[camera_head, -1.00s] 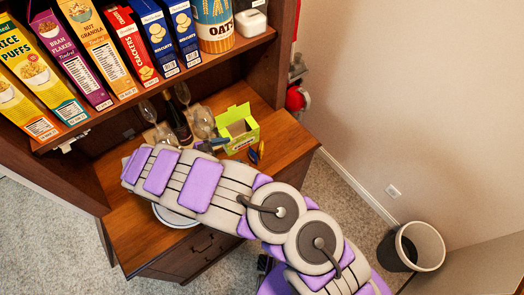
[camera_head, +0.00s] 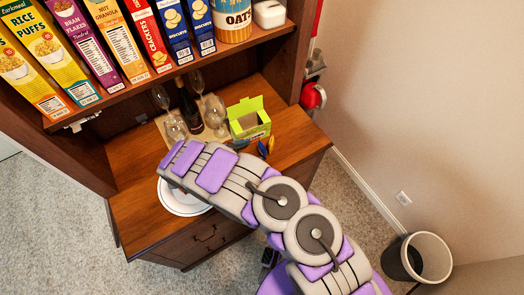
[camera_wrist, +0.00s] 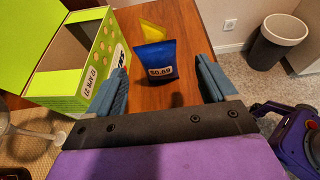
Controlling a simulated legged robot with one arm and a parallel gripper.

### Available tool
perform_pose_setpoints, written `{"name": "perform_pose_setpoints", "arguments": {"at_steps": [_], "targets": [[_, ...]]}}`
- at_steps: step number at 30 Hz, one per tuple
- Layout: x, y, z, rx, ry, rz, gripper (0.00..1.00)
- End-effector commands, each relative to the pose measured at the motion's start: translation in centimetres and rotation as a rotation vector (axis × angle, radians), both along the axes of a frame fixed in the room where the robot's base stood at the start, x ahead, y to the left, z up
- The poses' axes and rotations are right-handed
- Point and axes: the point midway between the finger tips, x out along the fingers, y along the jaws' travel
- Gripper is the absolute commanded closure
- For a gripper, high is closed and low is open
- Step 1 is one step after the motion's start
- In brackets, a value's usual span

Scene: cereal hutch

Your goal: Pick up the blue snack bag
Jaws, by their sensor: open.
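The blue snack bag (camera_wrist: 157,62) stands upright on the wooden counter in the wrist view, with a white $0.69 label on its front. The bag appears ahead of the fingers, untouched. A yellow bag (camera_wrist: 151,31) stands just behind it. In the head view, my arm hides most of the gripper.
An open green box (camera_wrist: 87,65) stands close beside the left finger. Wine glasses (camera_head: 215,112) and a dark bottle (camera_head: 189,108) stand left of it. A white plate (camera_head: 184,202) lies near the counter's front. Cereal boxes fill the shelf above. A bin (camera_head: 428,255) stands on the floor.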

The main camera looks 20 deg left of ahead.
Motion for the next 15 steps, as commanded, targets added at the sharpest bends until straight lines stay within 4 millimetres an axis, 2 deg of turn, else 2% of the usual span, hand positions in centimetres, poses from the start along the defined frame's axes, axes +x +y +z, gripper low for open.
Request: {"name": "perform_pose_setpoints", "arguments": {"at_steps": [8, 15], "targets": [[1.4, -0.7, -0.9, -0.003, -0.001, -0.001, 0.15], [3.9, -2.7, -2.2, -0.002, 0.000, -0.001, 0.15]]}}
